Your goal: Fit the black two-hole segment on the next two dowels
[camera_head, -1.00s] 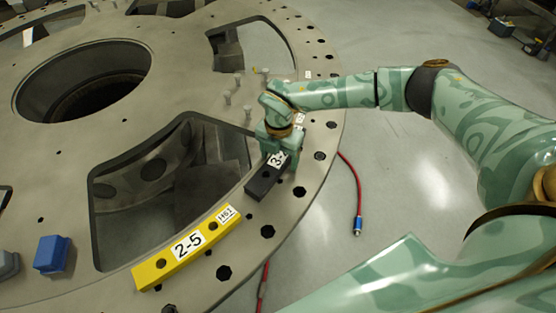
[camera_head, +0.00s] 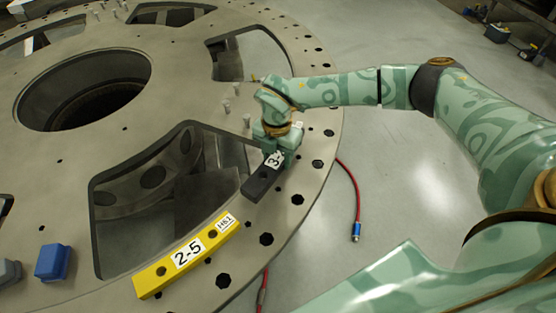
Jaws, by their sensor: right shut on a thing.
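The black segment (camera_head: 262,180) carries a white label and one of its holes shows near its front end. My right gripper (camera_head: 276,150) is shut on its far end, at the outer rim of the turret plate (camera_head: 165,120). I cannot tell whether the segment touches the plate. Several upright dowels (camera_head: 227,105) stand on the plate beyond the gripper. Any dowels under the segment are hidden. A yellow segment (camera_head: 187,255) labelled 2-5 lies on the rim in front of the black one, with a gap between them. My left gripper is not in view.
A blue block (camera_head: 53,261) and a grey block (camera_head: 8,271) sit on the plate at the left. The plate has large openings and a round centre hole. A red hose (camera_head: 355,200) with a blue end lies on the floor at right.

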